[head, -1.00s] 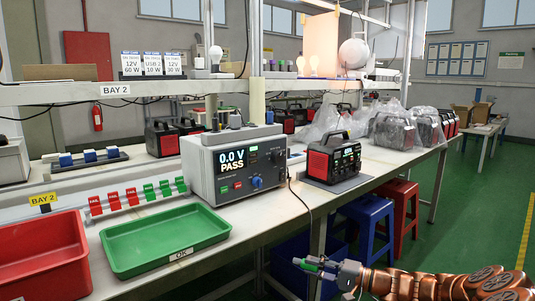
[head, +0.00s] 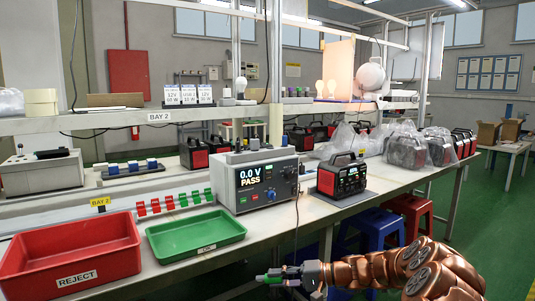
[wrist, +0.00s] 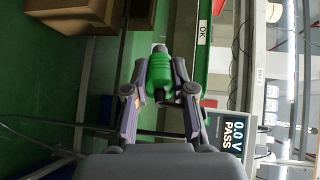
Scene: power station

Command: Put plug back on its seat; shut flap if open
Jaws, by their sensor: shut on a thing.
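My gripper (head: 287,275) is low in front of the bench edge, its copper arm coming in from the lower right. It is shut on a green plug (head: 268,278), whose ribbed green body also shows between the fingers in the wrist view (wrist: 160,72). The plug is in the air, clear of the bench. The grey tester (head: 250,183) stands on the bench reading "0.0 V PASS", with a rack of small parts on top. A red and black power station (head: 340,178) stands to its right. I cannot make out an empty seat or the state of any flap.
A red REJECT tray (head: 72,277) and a green OK tray (head: 195,251) sit at the bench's front left. A dark cable hangs from the tester over the edge. Blue stools (head: 372,226) stand under the bench. Bagged units (head: 405,147) sit further right.

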